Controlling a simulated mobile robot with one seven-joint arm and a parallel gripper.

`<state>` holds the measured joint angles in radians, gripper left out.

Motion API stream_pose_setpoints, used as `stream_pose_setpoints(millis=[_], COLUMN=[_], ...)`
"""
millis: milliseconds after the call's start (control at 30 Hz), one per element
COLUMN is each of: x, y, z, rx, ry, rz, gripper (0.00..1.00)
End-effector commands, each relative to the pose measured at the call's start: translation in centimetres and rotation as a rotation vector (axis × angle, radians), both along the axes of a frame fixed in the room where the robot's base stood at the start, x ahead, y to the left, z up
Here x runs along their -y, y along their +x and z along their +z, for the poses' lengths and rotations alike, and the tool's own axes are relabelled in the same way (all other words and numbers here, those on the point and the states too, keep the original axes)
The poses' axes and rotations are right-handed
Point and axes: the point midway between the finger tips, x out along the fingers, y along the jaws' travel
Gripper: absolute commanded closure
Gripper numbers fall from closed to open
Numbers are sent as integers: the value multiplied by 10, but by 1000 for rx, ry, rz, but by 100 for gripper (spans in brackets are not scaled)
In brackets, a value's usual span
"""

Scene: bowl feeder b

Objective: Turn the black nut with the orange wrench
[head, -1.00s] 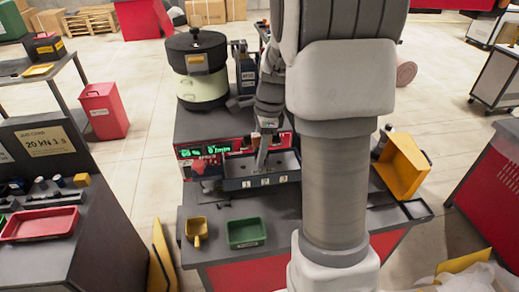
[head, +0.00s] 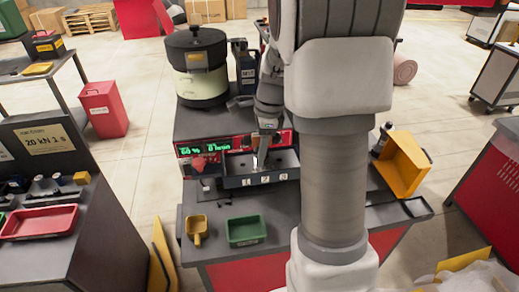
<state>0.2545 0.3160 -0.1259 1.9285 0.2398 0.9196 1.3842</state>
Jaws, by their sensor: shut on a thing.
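My gripper (head: 264,148) points down over the dark three-part tray at the front of the bowl feeder. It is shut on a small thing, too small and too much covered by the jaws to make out. I cannot pick out the orange wrench or the black nut with certainty. The bowl feeder (head: 201,85) has a dark lid and a pale body, and stands on a dark base with a red front panel and green displays (head: 190,151). My arm hides the area right of the tray.
The three-part tray (head: 262,181) carries number labels. In front lie a yellow scoop (head: 196,230) and a green tray (head: 246,231). A tilted yellow bin (head: 401,168) stands at the right. Small dark pieces lie left of the tray. A red tray (head: 40,222) rests on the left table.

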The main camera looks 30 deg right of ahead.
Motion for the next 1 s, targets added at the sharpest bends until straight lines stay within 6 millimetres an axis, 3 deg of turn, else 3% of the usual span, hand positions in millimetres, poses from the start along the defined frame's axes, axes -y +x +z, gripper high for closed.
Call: stream_pose_setpoints(millis=[200,533,1000], x=[0,0,1], y=[1,1,2], z=[2,1,1], rx=[1,2,2], ry=[-1,-1,-1], rz=[-136,-155,-347], gripper=[100,100,100])
